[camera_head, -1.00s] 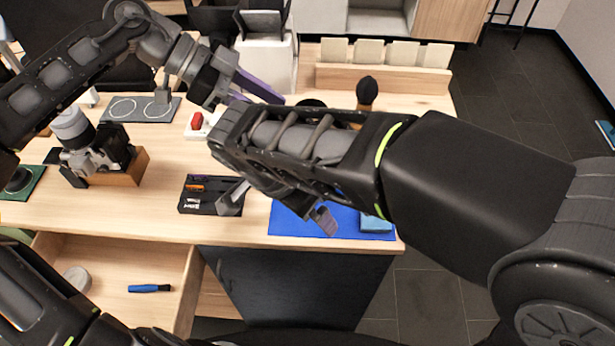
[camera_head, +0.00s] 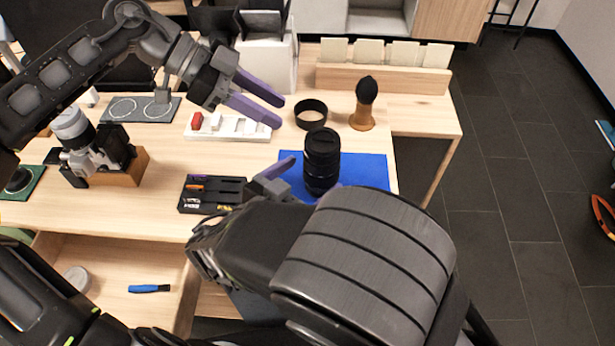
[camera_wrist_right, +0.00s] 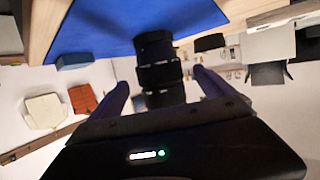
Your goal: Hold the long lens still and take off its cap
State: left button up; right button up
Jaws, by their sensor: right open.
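The long black lens (camera_head: 321,168) stands upright on the blue mat (camera_head: 370,172). Its dark cap (camera_head: 322,141) appears as the flat top end; the seam is hard to see. My right gripper (camera_head: 313,176) is open, with one finger to the left of the lens and the other mostly hidden. In the right wrist view the lens (camera_wrist_right: 160,70) shows between the two spread fingers of the right gripper (camera_wrist_right: 158,80); contact cannot be told. My left gripper (camera_head: 280,111) is open and empty, above the table, behind and left of the lens.
A black ring (camera_head: 310,113) and a brush on a wooden stand (camera_head: 364,105) are behind the lens. A white tray (camera_head: 228,128) lies below the left gripper. A black tool tray (camera_head: 212,193) and a camera (camera_head: 90,150) are to the left. The drawer (camera_head: 115,270) is open.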

jog(key=x, duration=0.7)
jog(key=shift+w+d+f, duration=0.15)
jog(key=shift+w+d, duration=0.05)
jog(key=shift+w, duration=0.05)
jog(key=shift+c, duration=0.3)
